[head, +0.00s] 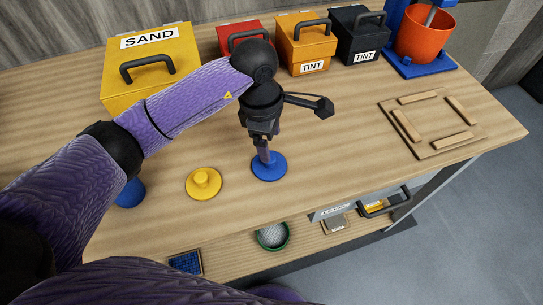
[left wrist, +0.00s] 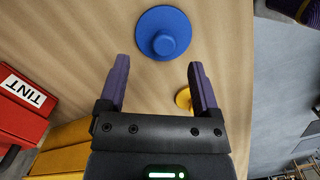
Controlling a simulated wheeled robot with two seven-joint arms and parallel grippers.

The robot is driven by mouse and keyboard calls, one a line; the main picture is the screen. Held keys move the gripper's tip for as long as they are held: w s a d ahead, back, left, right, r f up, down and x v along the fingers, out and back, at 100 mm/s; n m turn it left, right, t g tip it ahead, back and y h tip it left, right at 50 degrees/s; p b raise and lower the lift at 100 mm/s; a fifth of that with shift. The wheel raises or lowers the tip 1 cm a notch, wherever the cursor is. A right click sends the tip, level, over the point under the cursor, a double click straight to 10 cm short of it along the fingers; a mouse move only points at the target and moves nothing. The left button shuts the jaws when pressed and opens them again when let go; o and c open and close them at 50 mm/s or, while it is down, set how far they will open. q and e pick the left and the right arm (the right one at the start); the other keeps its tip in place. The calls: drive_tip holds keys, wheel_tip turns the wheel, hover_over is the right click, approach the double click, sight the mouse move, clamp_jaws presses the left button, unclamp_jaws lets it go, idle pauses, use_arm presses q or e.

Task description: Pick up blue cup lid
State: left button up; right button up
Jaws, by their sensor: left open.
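The blue cup lid (head: 275,172) is a round disc with a raised knob, lying flat on the wooden table. My left gripper (head: 264,155) points down just over it in the head view, partly covering it. In the left wrist view the lid (left wrist: 163,35) lies beyond the tips of the open left gripper (left wrist: 157,60), its knob roughly in line with the gap. The fingers hold nothing. My right gripper is not in view.
A yellow lid (head: 203,184) lies left of the blue lid. A yellow SAND box (head: 150,65), a red box (head: 240,36), orange (head: 305,42) and black (head: 358,35) TINT boxes line the back. A wooden frame (head: 432,122) lies right. A green-rimmed bowl (head: 272,237) sits below the tabletop.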

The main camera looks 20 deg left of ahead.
use_arm(q)
drive_tip(key=f, duration=0.5)
drive_tip(key=shift+s+f+b, duration=0.3)
drive_tip(key=shift+s+b, duration=0.05)
drive_tip(key=shift+b, duration=0.05)
clamp_jaws()
